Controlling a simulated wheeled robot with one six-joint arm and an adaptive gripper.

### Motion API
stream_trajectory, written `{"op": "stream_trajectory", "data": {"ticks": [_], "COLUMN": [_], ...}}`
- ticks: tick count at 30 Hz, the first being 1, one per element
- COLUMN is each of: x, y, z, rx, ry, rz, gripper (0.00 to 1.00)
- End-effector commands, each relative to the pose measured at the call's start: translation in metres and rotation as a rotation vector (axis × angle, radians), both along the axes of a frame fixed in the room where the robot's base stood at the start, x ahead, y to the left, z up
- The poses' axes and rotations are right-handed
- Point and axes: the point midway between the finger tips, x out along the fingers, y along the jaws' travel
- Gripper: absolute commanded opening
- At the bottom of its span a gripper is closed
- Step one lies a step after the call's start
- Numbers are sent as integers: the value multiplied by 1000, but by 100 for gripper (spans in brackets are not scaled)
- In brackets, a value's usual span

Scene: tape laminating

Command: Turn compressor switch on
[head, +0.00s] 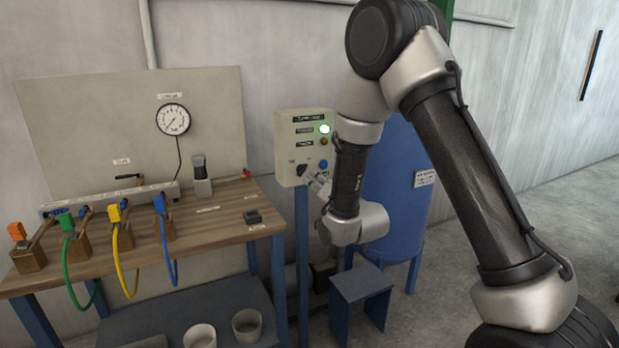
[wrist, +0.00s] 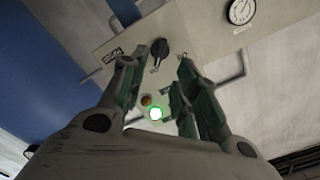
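The grey compressor control box (head: 287,145) stands on a blue post. Its black rotary switch (head: 301,170) is low on the front face, and it also shows in the wrist view (wrist: 159,50). A green lamp (head: 324,129) is lit on the box, with an amber lamp (head: 324,141) below it. My gripper (head: 314,181) is at the lower part of the box, close to the switch. In the wrist view my gripper (wrist: 161,60) has its fingers apart, one on each side of the switch. I cannot tell whether they touch it.
A blue tank (head: 400,180) stands behind my arm. A wooden workbench (head: 225,222) with coloured hoses is at the left. A pressure gauge (head: 173,119) hangs on the back panel. A blue stool (head: 360,283) is below my wrist.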

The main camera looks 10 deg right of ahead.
Motion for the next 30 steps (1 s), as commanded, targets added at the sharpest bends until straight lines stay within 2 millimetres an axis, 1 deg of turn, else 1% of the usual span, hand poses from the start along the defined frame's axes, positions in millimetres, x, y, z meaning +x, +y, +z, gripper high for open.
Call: {"op": "stream_trajectory", "data": {"ticks": [1, 3, 7, 11, 18, 20, 23, 26, 27, 28, 30], "x": [-10, -20, -31, -35, -35, -35, -37, -50, -61, -71, -95], "y": [-3, -6, -10, -12, -12, -12, -12, -14, -16, -19, -26], "z": [0, -1, 0, 0, 0, -2, -29, -82, -107, -123, -144], "rx": [0, 0, 0, 0, -3, -27, -118, -274, -349, -406, -526], "ry": [1, 1, 0, 0, -1, 1, 91, 278, 372, 442, 588], "rz": [0, 0, 0, 0, 0, -1, 8, 42, 66, 89, 147], "gripper": [31, 31, 31, 31, 31, 31, 31, 31, 31, 31, 31]}}
